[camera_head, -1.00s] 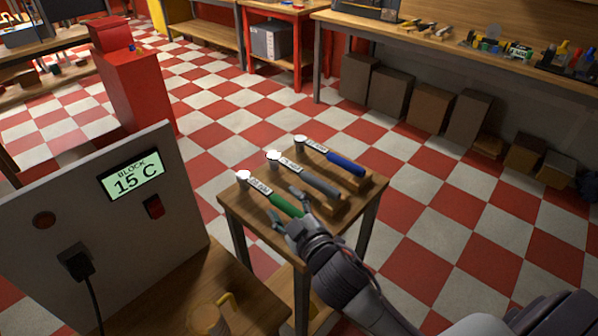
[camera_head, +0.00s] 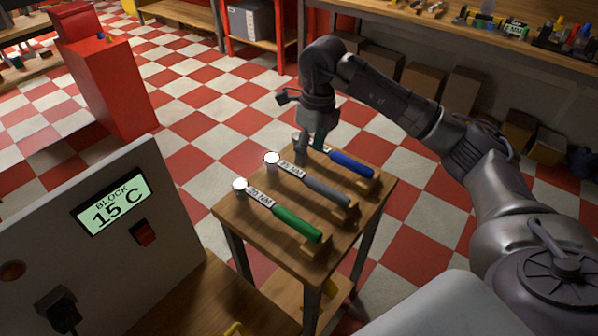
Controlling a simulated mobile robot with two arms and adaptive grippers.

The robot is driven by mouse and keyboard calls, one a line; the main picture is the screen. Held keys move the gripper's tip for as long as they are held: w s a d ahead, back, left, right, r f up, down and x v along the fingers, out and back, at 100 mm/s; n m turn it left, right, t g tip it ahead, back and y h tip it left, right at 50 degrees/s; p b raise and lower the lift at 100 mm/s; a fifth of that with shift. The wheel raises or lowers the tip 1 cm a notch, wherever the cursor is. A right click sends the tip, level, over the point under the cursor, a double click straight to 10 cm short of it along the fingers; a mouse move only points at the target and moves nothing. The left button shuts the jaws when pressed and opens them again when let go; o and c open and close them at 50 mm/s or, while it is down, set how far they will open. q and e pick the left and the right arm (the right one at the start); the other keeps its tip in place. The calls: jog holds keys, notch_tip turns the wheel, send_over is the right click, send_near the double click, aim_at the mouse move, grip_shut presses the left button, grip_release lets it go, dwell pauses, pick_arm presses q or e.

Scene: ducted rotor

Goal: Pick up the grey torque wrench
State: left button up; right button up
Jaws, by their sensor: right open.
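The grey torque wrench (camera_head: 325,192) lies in the middle of three wrenches on a small wooden table (camera_head: 264,232). Its round silver head points to the far left and its grey handle to the near right. The green wrench (camera_head: 296,223) lies on its near side and the blue wrench (camera_head: 350,163) on its far side. My right gripper (camera_head: 310,150) is open and points down at the table's far corner, around or just above the head end of the blue wrench, which it partly hides. I cannot tell whether it touches. My left gripper is not in view.
A grey panel (camera_head: 160,190) reading "BLOCK 15 C" stands at the left on a wooden bench. A red cabinet (camera_head: 110,90) is behind it. A workbench (camera_head: 470,45) with tools runs along the back right, with boxes underneath. Checkered floor surrounds the small table.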

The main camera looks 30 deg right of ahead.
aim_at(315, 181)
jog(key=shift+h, duration=0.5)
jog(key=f, duration=0.2)
jog(key=d+f, duration=0.1)
jog(key=f, duration=0.1)
jog(key=d+f, duration=0.1)
jog(key=f, duration=0.2)
jog(key=shift+s+d+p, duration=0.15)
jog(key=shift+d+p, duration=0.05)
jog(key=shift+p, duration=0.15)
jog(key=shift+m, duration=0.3)
jog(key=f, duration=0.3)
jog(key=f+p, duration=0.1)
jog(key=shift+w+a+f, duration=0.2)
jog(key=shift+w+f, duration=0.05)
jog(key=shift+f, duration=0.65)
grip_shut()
